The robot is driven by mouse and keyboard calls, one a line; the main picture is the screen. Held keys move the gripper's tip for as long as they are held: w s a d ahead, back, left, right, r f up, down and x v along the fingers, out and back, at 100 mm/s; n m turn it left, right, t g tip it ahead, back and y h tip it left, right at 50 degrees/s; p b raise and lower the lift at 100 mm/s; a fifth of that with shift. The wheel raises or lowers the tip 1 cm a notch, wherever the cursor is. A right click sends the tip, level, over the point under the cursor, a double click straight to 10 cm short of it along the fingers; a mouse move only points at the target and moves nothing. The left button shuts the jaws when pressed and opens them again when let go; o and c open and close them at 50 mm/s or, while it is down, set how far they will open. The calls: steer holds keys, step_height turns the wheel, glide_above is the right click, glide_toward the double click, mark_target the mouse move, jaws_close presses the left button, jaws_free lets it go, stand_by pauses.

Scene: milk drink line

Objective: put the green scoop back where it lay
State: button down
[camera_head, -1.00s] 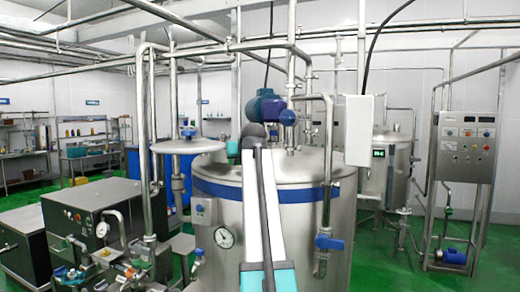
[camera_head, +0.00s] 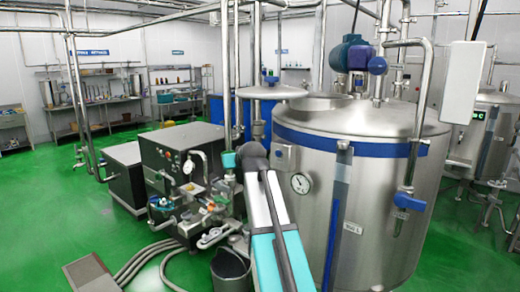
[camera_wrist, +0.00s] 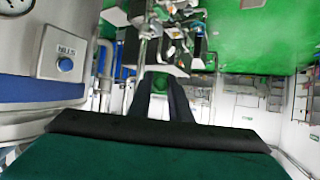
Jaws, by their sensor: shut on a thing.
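In the wrist view my gripper (camera_wrist: 159,98) has its two dark fingers close together. A small green piece, which I take for the green scoop (camera_wrist: 159,82), shows between them at the fingertips. Most of its shape is hidden, so its tilt is unclear. In the head view my arm reaches forward from the bottom middle, but the fingers and the scoop cannot be made out there. The place where the scoop lay cannot be told from these frames.
A large steel tank (camera_head: 375,210) with a blue band stands close on the right. A black machine (camera_head: 165,180) with pipes and valves is left of my arm. A grey bucket (camera_head: 231,268) and floor hoses (camera_head: 140,262) lie near. Shelves (camera_head: 95,105) stand at the back; green floor is free left.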

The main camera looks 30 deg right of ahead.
steer(key=s+a+f+n+y+b, duration=0.1)
steer(key=a+f+b, duration=0.7)
steer(key=a+f, duration=1.1)
steer(key=shift+s+a+n+y, duration=0.15)
steer(key=shift+a+n+y, duration=0.75)
steer(key=shift+a+y, duration=0.15)
steer(key=shift+s+a, duration=0.1)
steer(key=shift+s, duration=0.05)
